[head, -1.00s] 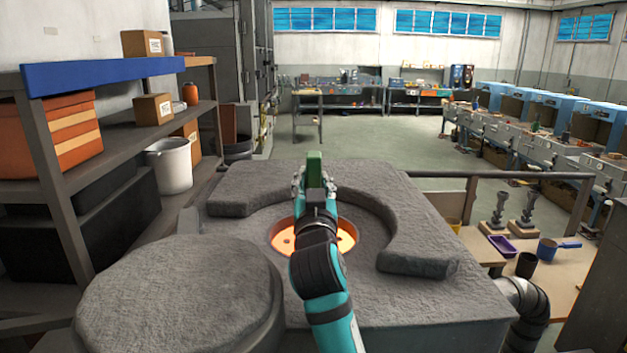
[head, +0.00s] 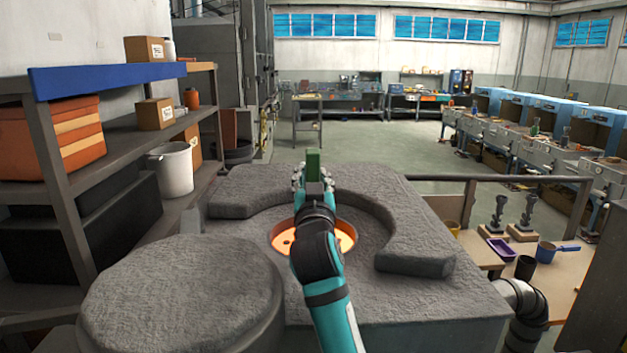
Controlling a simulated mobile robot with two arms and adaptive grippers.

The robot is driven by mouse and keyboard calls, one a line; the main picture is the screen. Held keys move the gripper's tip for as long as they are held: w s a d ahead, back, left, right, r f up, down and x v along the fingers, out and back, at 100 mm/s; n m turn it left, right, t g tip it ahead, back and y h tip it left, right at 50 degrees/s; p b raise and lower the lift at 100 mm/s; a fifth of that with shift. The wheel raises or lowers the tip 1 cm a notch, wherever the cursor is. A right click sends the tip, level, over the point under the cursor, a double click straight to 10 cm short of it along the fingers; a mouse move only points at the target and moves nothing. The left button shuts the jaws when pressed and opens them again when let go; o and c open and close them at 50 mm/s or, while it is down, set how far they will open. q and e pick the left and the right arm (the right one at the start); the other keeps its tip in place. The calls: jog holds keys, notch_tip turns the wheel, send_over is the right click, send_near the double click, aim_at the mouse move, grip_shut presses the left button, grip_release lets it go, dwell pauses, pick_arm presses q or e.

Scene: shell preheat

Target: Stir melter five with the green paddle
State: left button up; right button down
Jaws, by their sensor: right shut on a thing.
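The melter (head: 400,291) is a grey, rough block in front of me with a round opening in its top. Its inside glows orange (head: 345,237) behind my right arm. My right gripper (head: 313,186) is above the opening, shut on the green paddle (head: 313,164). The paddle's green upper end stands upright above the fingers. Its lower part is hidden behind my gripper and arm, so I cannot tell how deep it reaches. No number shows on the melter. My left gripper is not in view.
A thick round grey lid (head: 180,295) lies at the front left. A shelf (head: 120,160) with boxes and a white bucket (head: 174,168) stands on the left. A wooden table (head: 573,260) with a purple tray (head: 500,248) and a blue pan (head: 548,252) is on the right, behind a rail.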

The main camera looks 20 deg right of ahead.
jog(key=shift+f, duration=0.1)
jog(key=shift+a+f+b, duration=0.4)
jog(key=shift+a+b, duration=0.05)
jog(key=shift+b, duration=0.15)
jog(key=shift+w+a+f+b, duration=0.1)
jog(key=shift+a+b, duration=0.1)
jog(key=shift+a, duration=0.3)
jog(key=shift+a+f+b, duration=0.1)
jog(key=shift+a+b, duration=0.05)
jog(key=shift+a, duration=0.4)
